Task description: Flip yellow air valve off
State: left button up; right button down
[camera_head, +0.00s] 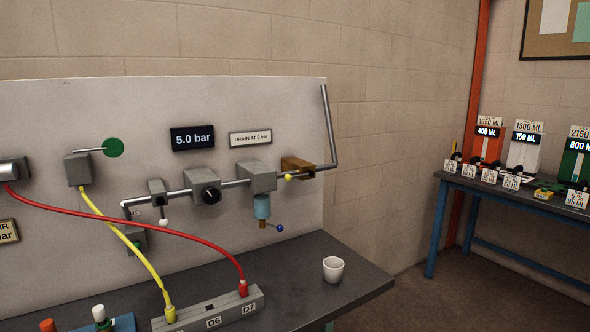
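The yellow air valve (299,166) is a brass-coloured block on the metal pipe at the right end of the grey panel. A small yellow ball knob (289,178) shows at its lower front left. The lever behind the knob is too small to make out clearly. The pipe (331,130) bends upward just right of the valve. Neither of my grippers is in view.
A display (193,137) reads 5.0 bar. A regulator (206,190) and a filter with a blue bowl (262,206) share the pipe. Red (130,213) and yellow (127,241) hoses run to a grey manifold (208,313). A white cup (333,269) stands on the bench.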

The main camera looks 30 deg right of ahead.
aim_at(288, 178)
jog(key=i+l, duration=0.3)
jog(key=l, duration=0.2)
jog(key=i+l, duration=0.3)
jog(key=l, duration=0.15)
jog(key=i+l, duration=0.25)
jog(key=l, duration=0.25)
jog(key=z, duration=0.05)
